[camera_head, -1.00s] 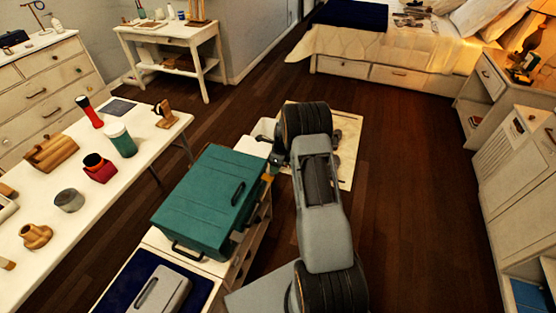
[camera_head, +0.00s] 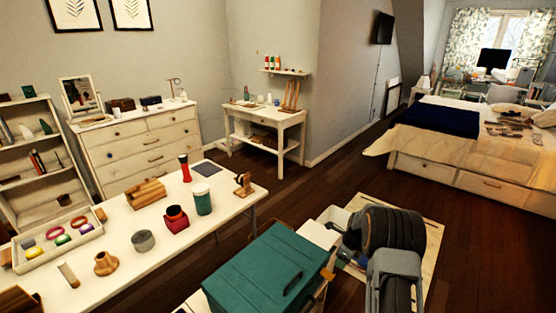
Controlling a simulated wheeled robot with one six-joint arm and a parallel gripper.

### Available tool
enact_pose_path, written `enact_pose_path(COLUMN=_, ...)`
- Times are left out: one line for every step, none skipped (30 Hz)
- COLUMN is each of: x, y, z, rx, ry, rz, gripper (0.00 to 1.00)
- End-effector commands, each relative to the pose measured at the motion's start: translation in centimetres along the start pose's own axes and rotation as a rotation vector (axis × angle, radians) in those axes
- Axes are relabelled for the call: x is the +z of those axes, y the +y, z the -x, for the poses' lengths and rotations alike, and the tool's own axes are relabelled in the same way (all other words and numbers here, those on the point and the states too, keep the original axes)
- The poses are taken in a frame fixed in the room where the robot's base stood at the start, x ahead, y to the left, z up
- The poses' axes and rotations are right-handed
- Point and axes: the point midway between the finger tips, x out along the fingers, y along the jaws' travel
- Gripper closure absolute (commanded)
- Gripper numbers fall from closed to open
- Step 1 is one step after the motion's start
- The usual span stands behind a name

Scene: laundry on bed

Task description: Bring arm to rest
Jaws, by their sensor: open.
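My arm (camera_head: 393,245) is folded at the lower right of the head view, its grey link and dark round joint over the floor beside a teal box. My gripper (camera_head: 352,238) shows only in part, as a dark piece at the left of the wrist joint. It is open, and I see nothing held in it. The rest of it is hidden behind the arm.
The teal box (camera_head: 270,272) stands close left of my arm. A white table (camera_head: 120,285) with cups and wooden pieces is further left. A bed (camera_head: 440,140) with a dark blue cloth (camera_head: 438,117) and laundry (camera_head: 515,130) stands at the back right. Dark floor (camera_head: 490,250) is clear at right.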

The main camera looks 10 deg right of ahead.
Motion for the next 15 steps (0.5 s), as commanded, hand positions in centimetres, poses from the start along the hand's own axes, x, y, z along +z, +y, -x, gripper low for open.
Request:
enact_pose_path(x=0.0, y=0.1, z=0.0, rx=0.003, ry=0.001, rz=0.052, gripper=0.40)
enact_pose_path(x=-0.1, y=0.1, z=0.0, rx=0.006, ry=0.003, rz=0.096, gripper=0.40)
enact_pose_path(x=-0.2, y=0.3, z=-0.1, rx=0.015, ry=0.007, rz=0.168, gripper=0.40)
enact_pose_path(x=-0.5, y=0.8, z=-0.3, rx=0.029, ry=0.013, rz=0.229, gripper=0.40)
enact_pose_path(x=-0.8, y=1.4, z=-0.7, rx=0.049, ry=0.019, rz=0.295, gripper=0.40)
enact_pose_path(x=-1.5, y=2.4, z=-1.1, rx=0.083, ry=0.028, rz=0.390, gripper=0.40)
enact_pose_path(x=-1.9, y=3.2, z=-1.2, rx=0.104, ry=0.032, rz=0.466, gripper=0.40)
enact_pose_path(x=-2.2, y=3.9, z=-0.8, rx=0.120, ry=0.034, rz=0.548, gripper=0.40)
enact_pose_path(x=-2.5, y=4.9, z=0.0, rx=0.140, ry=0.035, rz=0.660, gripper=0.40)
enact_pose_path(x=-2.6, y=5.7, z=0.7, rx=0.154, ry=0.034, rz=0.747, gripper=0.40)
enact_pose_path(x=-2.6, y=6.6, z=1.7, rx=0.164, ry=0.033, rz=0.839, gripper=0.40)
enact_pose_path(x=-2.5, y=7.8, z=3.1, rx=0.175, ry=0.030, rz=0.965, gripper=0.40)
enact_pose_path(x=-2.5, y=8.8, z=4.3, rx=0.183, ry=0.027, rz=1.064, gripper=0.40)
enact_pose_path(x=-2.4, y=9.8, z=5.7, rx=0.188, ry=0.026, rz=1.166, gripper=0.40)
enact_pose_path(x=-2.3, y=11.2, z=7.3, rx=0.193, ry=0.024, rz=1.295, gripper=0.40)
